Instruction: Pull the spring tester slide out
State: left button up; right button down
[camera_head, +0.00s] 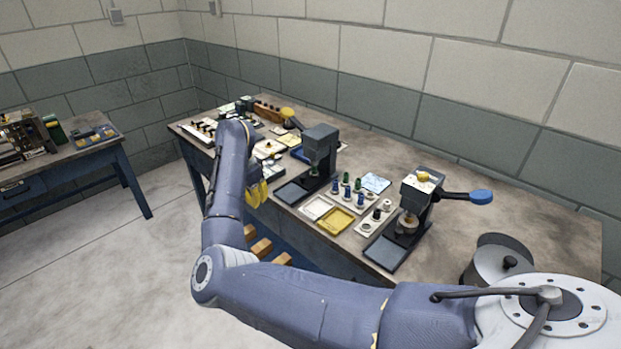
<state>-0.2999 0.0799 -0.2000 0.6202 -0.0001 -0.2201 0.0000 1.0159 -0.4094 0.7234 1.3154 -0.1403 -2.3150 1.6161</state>
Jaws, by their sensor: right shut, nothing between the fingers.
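Two dark bench devices stand on the long bench, and I cannot tell for certain which is the spring tester. The nearer device (418,192) has a pale top, a lever with a blue grip (481,196) and a flat dark plate (386,253) at its front. The farther device (320,145) has a similar dark plate (292,192) at its front. Neither plate is clearly recognisable as the slide. My right gripper (258,194), with yellow fingers, is shut and empty by the bench's front edge, left of the farther device. My left gripper is not in view.
The bench (530,215) also holds a yellow tray (336,221), a white tray (316,207) and several small blue and green parts. Wooden pieces show below the front edge. A side table (75,158) stands left; the floor between is clear.

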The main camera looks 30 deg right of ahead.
jog(key=shift+a, duration=0.25)
